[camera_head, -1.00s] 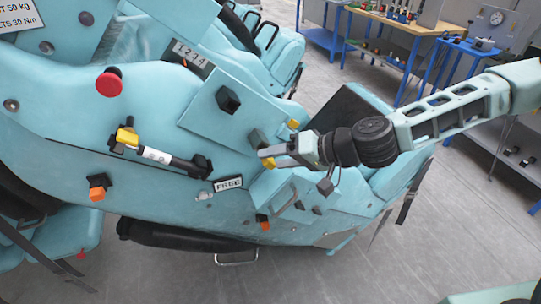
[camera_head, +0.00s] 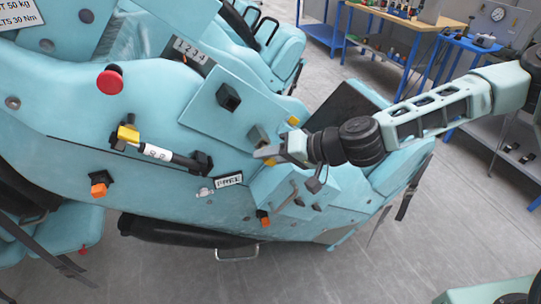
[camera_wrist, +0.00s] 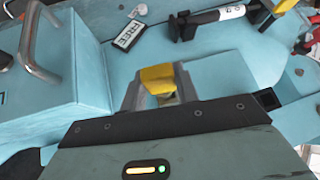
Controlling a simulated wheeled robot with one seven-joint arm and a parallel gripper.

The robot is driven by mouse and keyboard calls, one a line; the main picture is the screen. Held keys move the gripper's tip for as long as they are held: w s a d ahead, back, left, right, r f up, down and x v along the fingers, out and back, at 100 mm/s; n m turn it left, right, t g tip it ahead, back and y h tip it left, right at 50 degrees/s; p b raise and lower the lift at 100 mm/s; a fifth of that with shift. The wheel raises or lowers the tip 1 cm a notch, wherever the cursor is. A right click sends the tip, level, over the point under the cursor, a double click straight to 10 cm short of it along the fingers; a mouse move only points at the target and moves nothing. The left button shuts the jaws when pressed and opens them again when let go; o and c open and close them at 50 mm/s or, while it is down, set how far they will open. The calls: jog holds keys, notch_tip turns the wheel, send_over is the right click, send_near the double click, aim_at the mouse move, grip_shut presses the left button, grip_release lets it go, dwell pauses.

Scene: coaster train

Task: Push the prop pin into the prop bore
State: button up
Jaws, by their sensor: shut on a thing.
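My gripper (camera_head: 270,155) is at the teal car body's side, right of the strut. It is shut on a yellow-headed piece, which looks like the prop pin (camera_wrist: 158,80); its yellow end also shows in the head view (camera_head: 271,162). In the wrist view the yellow head sits between the grey fingers, and its lower part is hidden. A black and white strut, perhaps the prop (camera_head: 158,152), lies along the car body, with a yellow clamp (camera_head: 128,133) at its left end and a black bracket (camera_head: 201,164) at its right. I cannot identify the prop bore.
A small lettered plate (camera_head: 228,180) lies below and left of the gripper. A dark square stub (camera_head: 228,96) stands on the panel above it. A red button (camera_head: 109,80) is at upper left. In the wrist view, a metal handle (camera_wrist: 40,45) rises on the left.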

jog(key=s+d, duration=0.2)
jog(key=s, duration=0.4)
jog(key=shift+s, duration=0.35)
dwell(1.0)
jog(key=shift+s, duration=0.15)
jog(key=shift+s+d+r+p, duration=0.15)
jog(key=shift+s+d+p, duration=0.05)
jog(key=shift+s+p, duration=0.3)
jog(key=shift+s+d+r+p, duration=0.1)
jog(key=shift+s+d+p, duration=0.1)
jog(key=shift+s+p, duration=0.25)
jog(key=s+p, duration=0.1)
jog(key=p, duration=0.3)
jog(key=shift+d, duration=0.15)
jog(key=shift+s+d+f+p, duration=0.1)
jog(key=shift+s+d+p, duration=0.05)
jog(key=shift+s+p, duration=0.6)
jog(key=shift+s+d+f+p, duration=0.1)
jog(key=shift+s+d+p, duration=0.05)
jog(key=shift+s+p, duration=0.55)
